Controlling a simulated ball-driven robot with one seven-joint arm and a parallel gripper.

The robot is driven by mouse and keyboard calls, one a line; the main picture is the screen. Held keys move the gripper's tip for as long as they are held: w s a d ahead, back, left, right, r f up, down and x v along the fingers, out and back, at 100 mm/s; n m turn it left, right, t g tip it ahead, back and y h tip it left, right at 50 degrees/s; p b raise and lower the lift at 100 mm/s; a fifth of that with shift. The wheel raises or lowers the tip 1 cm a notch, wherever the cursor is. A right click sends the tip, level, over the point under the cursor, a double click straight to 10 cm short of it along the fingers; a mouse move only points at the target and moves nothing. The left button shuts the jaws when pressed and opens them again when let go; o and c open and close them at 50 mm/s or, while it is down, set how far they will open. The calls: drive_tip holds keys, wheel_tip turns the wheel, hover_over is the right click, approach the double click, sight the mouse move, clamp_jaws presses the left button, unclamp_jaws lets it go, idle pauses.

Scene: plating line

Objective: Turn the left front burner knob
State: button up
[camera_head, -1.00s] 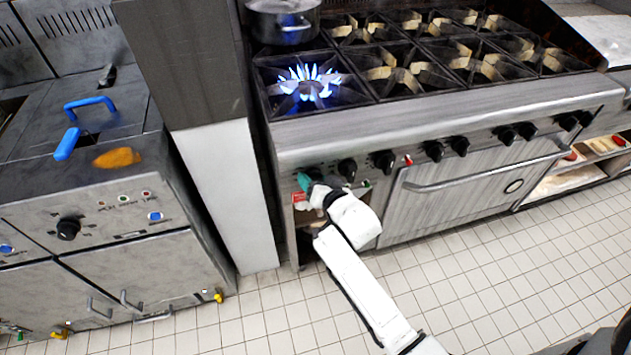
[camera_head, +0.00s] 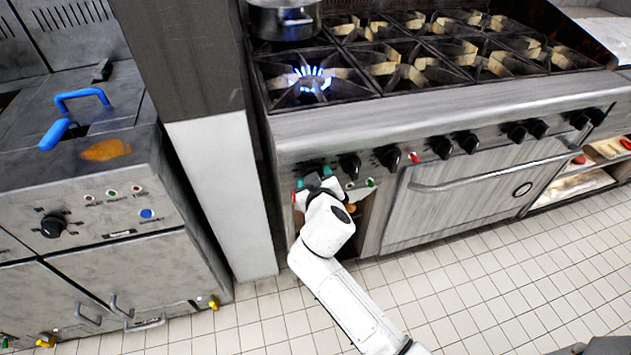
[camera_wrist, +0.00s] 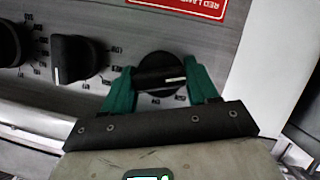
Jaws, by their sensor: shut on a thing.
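The left front burner knob (camera_wrist: 160,78) is black and round with a white line on its bar. That line points to the right in the wrist view. My gripper (camera_wrist: 161,84) has green fingers on both sides of this knob and is shut on it. In the head view, my gripper (camera_head: 313,179) is at the leftmost knob of the range front and partly hides it. The left front burner (camera_head: 312,82) has a low blue flame.
More black knobs, such as the neighbouring one (camera_head: 350,165), line the range front to the right. A metal pot (camera_head: 284,22) stands behind the lit burner. A grey pillar (camera_head: 221,190) and a fryer unit (camera_head: 100,205) stand left. Tiled floor (camera_head: 500,290) is clear in front.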

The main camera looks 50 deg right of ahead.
drive_tip(key=shift+n+h, duration=0.3)
drive_tip(key=shift+n, duration=0.1)
drive_tip(key=o, duration=1)
drive_tip(key=v, duration=1)
drive_tip(key=shift+s+a+r, duration=0.2)
drive_tip(key=shift+a, duration=0.15)
drive_tip(key=shift+s, duration=0.1)
drive_tip(key=s+a+f+n+g+y+p, duration=0.1)
drive_tip(key=s+a+f+g+y+p, duration=0.1)
drive_tip(key=s, duration=0.4)
drive_tip(key=s+a+f+n+g+y+p, duration=0.1)
drive_tip(key=s+a+f+g+y+p, duration=0.1)
drive_tip(key=s, duration=0.5)
drive_tip(key=s+a+f+g+y+p, duration=0.2)
drive_tip(key=s+a+f+g+y, duration=0.1)
drive_tip(key=s+g+y, duration=0.2)
drive_tip(key=shift+s+a+n+y+p, duration=0.3)
drive_tip(key=shift+s+a+n+p, duration=0.1)
drive_tip(key=shift+s, duration=0.35)
